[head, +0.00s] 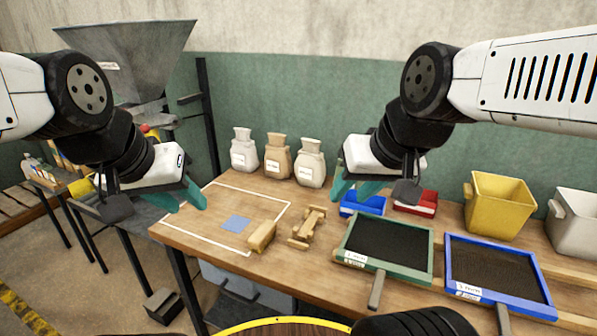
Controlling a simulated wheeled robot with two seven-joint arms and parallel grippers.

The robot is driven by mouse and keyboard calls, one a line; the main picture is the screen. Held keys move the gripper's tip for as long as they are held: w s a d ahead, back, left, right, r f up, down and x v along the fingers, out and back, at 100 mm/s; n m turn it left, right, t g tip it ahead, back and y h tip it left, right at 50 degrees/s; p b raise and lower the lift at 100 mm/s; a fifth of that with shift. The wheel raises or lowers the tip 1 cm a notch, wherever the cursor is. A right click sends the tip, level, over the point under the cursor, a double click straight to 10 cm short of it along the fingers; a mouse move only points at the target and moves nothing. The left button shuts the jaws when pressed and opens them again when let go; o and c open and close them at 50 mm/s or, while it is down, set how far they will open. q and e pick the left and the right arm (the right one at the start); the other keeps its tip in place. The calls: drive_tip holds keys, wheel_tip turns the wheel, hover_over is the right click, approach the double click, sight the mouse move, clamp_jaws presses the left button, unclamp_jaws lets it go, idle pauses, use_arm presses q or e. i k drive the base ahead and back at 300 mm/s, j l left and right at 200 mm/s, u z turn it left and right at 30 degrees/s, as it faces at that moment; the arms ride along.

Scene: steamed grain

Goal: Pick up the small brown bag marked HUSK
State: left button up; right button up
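Three small sacks stand upright in a row at the back of the wooden table. The middle one is a brown bag (277,158) with a white label too small to read. A whitish bag (243,152) stands on its left and a cream bag (311,164) on its right. My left gripper (189,207) is open and empty, with its teal fingers above the table's left edge, left of the bags. My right gripper (349,197) is open and empty, right of the cream bag and apart from it.
A white outline and blue square (236,223) mark the table's left part. Wooden pieces (309,227) lie near the middle. A green-framed tray (386,283), a blue-framed tray (500,309), small blue (363,204) and red bins, and a yellow bin (497,207) fill the right.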

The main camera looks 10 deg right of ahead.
sight(277, 159)
drive_tip(key=i+j, duration=0.15)
drive_tip(key=j, duration=0.2)
drive_tip(key=i+j+z, duration=0.15)
drive_tip(key=i+j, duration=0.2)
drive_tip(key=j, duration=0.3)
drive_tip(key=i+j+z, duration=0.1)
drive_tip(key=j, duration=0.25)
drive_tip(key=i+j, duration=0.2)
drive_tip(key=j, duration=0.15)
drive_tip(key=i+j+z, duration=0.15)
drive_tip(key=j, duration=0.2)
drive_tip(key=i+j, duration=0.1)
drive_tip(key=j, duration=0.3)
drive_tip(key=i+j+z, duration=0.1)
drive_tip(key=j, duration=0.25)
